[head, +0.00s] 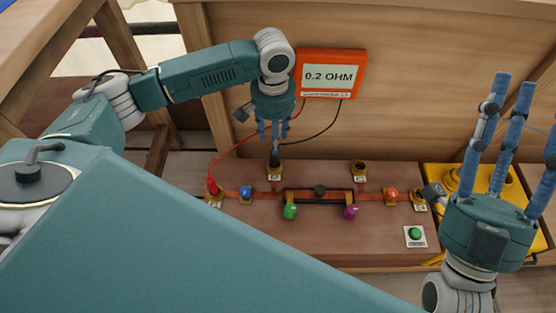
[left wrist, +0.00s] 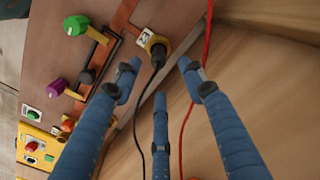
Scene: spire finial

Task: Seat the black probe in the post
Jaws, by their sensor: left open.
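The black probe (head: 275,158) stands upright in a brass post (head: 274,172) at the back of the brown board; how deep it sits I cannot tell. In the left wrist view the probe (left wrist: 158,56) is a dark body within the brass ring of the post (left wrist: 149,39), its black cable trailing off. My left gripper (head: 272,134) points down just above the probe. In the left wrist view its three blue fingers (left wrist: 158,82) are spread, apart from the probe. My right gripper (head: 508,140) is at the right, its fingers pointing up, spread and empty.
An orange meter (head: 331,73) reading 0.2 OHM hangs on the wooden back panel. A red probe (head: 212,186) stands at the board's left. An empty brass post (head: 359,168) is right of the black probe.

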